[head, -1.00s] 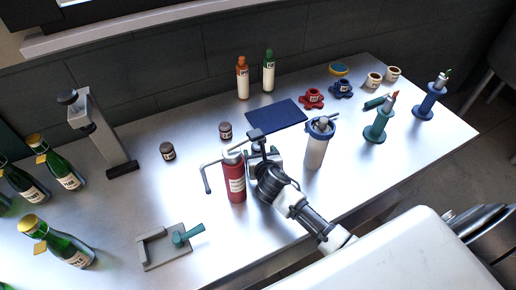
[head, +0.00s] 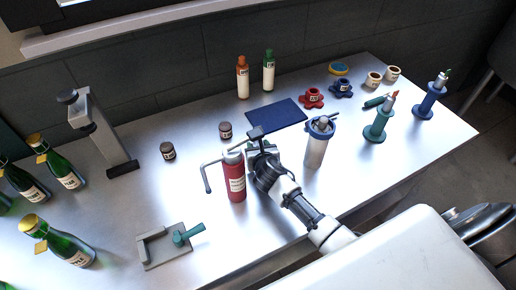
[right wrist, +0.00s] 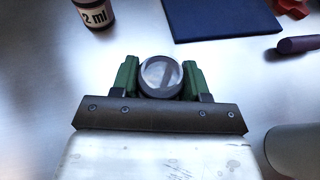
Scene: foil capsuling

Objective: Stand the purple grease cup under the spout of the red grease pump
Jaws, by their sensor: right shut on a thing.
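The red grease pump (head: 235,183) stands upright near the front middle of the table, with a grey top and a bent grey spout (head: 206,178) reaching out to the left and down. My right gripper (head: 257,146) is just behind and right of the pump, partly hidden by it in the head view. In the right wrist view its green fingers (right wrist: 160,80) are shut on a small round cup (right wrist: 161,74), seen from above with a dark, slightly purplish rim; I take it as the purple grease cup. My left gripper is not in view.
Two dark-lidded small jars (head: 168,151) (head: 225,130) stand left of and behind the pump; a blue mat (head: 276,116) lies behind. A white pump with a blue collar (head: 317,150) stands to the right. A grey fixture (head: 164,250) sits front left. The table below the spout looks clear.

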